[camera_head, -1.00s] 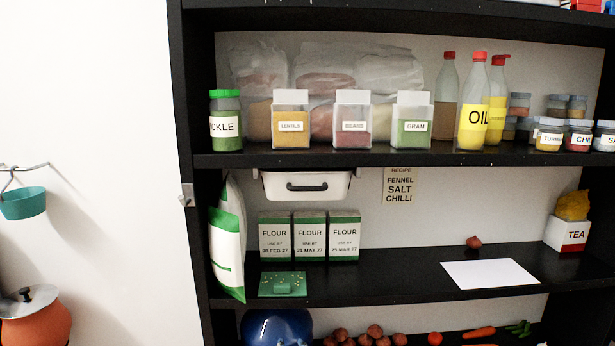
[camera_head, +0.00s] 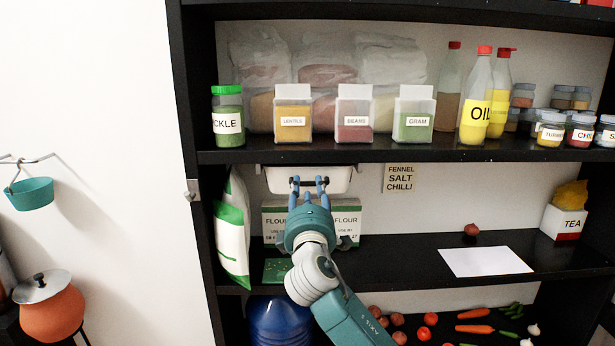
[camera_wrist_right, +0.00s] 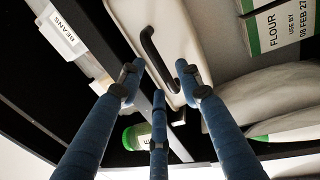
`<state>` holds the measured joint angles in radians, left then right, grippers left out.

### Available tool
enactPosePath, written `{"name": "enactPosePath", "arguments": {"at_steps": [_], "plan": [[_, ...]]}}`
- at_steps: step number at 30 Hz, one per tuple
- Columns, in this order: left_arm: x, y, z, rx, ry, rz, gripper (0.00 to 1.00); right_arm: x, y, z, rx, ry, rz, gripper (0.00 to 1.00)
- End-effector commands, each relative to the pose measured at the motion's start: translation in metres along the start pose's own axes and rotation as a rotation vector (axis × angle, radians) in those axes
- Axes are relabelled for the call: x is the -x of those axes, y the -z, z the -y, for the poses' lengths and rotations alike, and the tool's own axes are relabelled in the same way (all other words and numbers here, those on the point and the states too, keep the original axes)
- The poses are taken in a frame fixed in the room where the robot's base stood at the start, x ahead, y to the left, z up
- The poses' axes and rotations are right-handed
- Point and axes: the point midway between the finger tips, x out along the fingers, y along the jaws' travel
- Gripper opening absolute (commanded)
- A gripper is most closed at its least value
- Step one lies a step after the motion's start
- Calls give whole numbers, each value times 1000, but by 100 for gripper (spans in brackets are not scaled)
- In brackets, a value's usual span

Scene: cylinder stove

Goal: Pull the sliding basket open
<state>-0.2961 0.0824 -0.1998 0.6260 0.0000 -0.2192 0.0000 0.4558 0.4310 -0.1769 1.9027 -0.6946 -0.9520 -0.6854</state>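The sliding basket (camera_head: 340,181) is a white bin hung under the middle shelf, behind my right gripper. Its dark curved handle (camera_wrist_right: 151,51) shows in the right wrist view on the basket's white front (camera_wrist_right: 187,30). My right gripper (camera_head: 308,183) is in front of the basket with its blue fingers pointing at it. In the right wrist view the fingers of the right gripper (camera_wrist_right: 162,84) are spread apart, with the handle near the tips and nothing clearly held. Whether a finger touches the handle I cannot tell. My left gripper is not in view.
Flour boxes (camera_head: 347,220) stand just below the basket, partly behind my arm. Jars, including beans (camera_head: 355,122), stand on the shelf (camera_head: 430,149) above. A flour bag (camera_head: 232,232) leans at the left. Right of the basket the shelf space is mostly free.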

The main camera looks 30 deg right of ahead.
Motion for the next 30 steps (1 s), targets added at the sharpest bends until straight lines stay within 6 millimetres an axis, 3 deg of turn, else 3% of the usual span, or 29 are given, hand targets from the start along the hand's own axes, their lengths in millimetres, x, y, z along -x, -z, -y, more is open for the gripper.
{"name": "enactPosePath", "arguments": {"at_steps": [6,17,23,30], "plan": [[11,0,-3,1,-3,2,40,-28,0,-1,1,1,0,35],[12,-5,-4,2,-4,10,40,-34,0,1,-1,1,-1,35],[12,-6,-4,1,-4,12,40,-34,0,1,-1,1,-1,0],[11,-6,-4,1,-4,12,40,-34,0,2,-1,2,-1,0]]}}
